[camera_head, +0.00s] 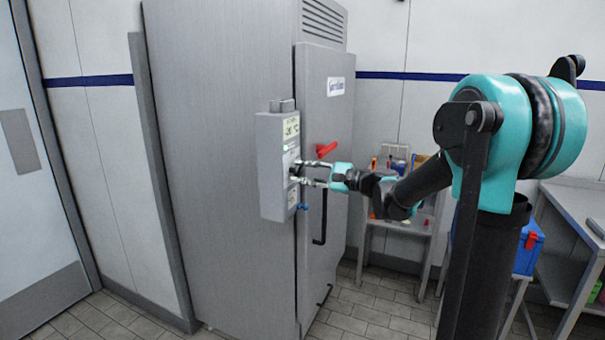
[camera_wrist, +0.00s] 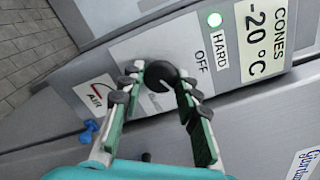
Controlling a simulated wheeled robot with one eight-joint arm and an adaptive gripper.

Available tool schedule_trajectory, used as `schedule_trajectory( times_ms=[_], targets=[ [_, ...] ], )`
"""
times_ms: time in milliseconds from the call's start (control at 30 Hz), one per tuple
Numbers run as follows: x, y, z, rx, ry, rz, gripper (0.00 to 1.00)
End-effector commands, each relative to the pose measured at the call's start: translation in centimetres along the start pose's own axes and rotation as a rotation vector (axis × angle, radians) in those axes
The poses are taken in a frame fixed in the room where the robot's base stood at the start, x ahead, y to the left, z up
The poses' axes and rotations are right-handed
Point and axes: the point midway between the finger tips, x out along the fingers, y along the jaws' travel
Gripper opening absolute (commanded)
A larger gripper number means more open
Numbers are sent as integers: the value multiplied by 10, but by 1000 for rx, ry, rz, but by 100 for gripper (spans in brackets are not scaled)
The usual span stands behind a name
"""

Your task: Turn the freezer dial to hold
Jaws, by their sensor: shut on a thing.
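A grey control box (camera_head: 272,170) is mounted on the side of the tall grey freezer (camera_head: 225,130). Its black round dial (camera_wrist: 160,75) sits on the light panel in the wrist view, with the printed words OFF and HARD to its right. My gripper (camera_head: 297,174) is at the box front. In the wrist view my gripper (camera_wrist: 162,82) has its two fingers closed on either side of the dial. The fingers partly cover the panel, and no "hold" mark is readable.
A red handle (camera_head: 326,149) sticks out just above my gripper, and a blue knob (camera_head: 302,206) is below it. A black door handle (camera_head: 321,220) hangs lower down. A small grey table (camera_head: 405,222) with items stands behind, right of the freezer.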

Motion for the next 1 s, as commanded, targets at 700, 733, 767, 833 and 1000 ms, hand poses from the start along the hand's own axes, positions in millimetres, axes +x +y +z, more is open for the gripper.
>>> schedule_trajectory(
  times_ms=[700, 733, 767, 833, 1000],
  targets=[
    [0, 1, 0, -72, -1, 2, 3],
    [0, 1, 0, -72, -1, 2, 35],
    [0, 1, 0, -72, -1, 2, 39],
    [0, 1, 0, -72, -1, 1, 48],
    [0, 0, 0, -71, -1, 1, 53]
  ],
)
